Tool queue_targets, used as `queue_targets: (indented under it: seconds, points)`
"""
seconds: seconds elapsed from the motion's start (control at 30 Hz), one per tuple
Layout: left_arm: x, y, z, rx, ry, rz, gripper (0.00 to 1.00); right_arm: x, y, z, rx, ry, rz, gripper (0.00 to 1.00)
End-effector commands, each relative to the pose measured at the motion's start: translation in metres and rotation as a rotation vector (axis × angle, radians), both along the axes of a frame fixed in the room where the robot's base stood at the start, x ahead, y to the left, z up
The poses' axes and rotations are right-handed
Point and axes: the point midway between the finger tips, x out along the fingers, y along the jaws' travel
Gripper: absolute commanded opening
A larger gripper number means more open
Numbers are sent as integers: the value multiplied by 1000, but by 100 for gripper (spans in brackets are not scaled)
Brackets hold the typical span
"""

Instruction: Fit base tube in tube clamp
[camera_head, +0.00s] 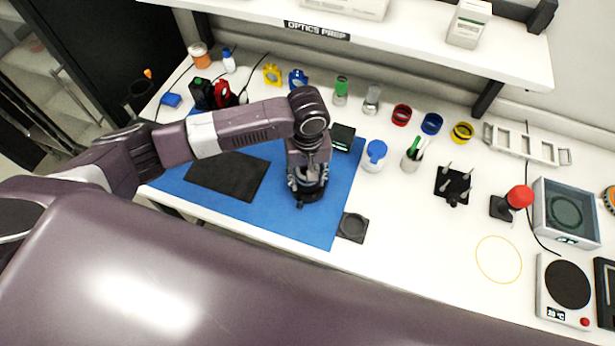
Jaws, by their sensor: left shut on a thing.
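My left gripper (307,190) points down over the blue mat (333,207), near its right side. It is shut on a dark part, mostly hidden by the fingers and wrist, so I cannot tell for sure that it is the base tube. I cannot single out the tube clamp with certainty. A yellow holder (271,74) and a blue holder (298,78) stand at the back of the bench, beyond my left arm. Red (401,115), blue (431,123) and yellow (462,132) rings stand in a row at the back right. My right gripper is out of view.
A black cloth (227,176) lies on the mat, left of the gripper. A dark square plate with a round recess (352,227) lies at the mat's right edge. A black base with posts (453,186) and a red-knobbed stand (516,199) are further right. A shelf (400,37) overhangs the back.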

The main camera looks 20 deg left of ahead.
Motion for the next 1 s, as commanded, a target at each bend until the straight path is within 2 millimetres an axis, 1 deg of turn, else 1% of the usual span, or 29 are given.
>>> queue_targets:
  seconds: [0.57,0.6,0.73,0.77,1.0]
  points:
    - [-4,0,-5,0,8,-1,8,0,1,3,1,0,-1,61]
    - [-4,0,-6,0,8,-1,45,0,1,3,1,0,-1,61]
    - [-4,0,-6,1,9,-2,59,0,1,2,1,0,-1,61]
    - [-4,0,-6,1,9,-2,61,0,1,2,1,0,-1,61]
    - [-3,0,-4,1,6,-1,61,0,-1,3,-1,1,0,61]
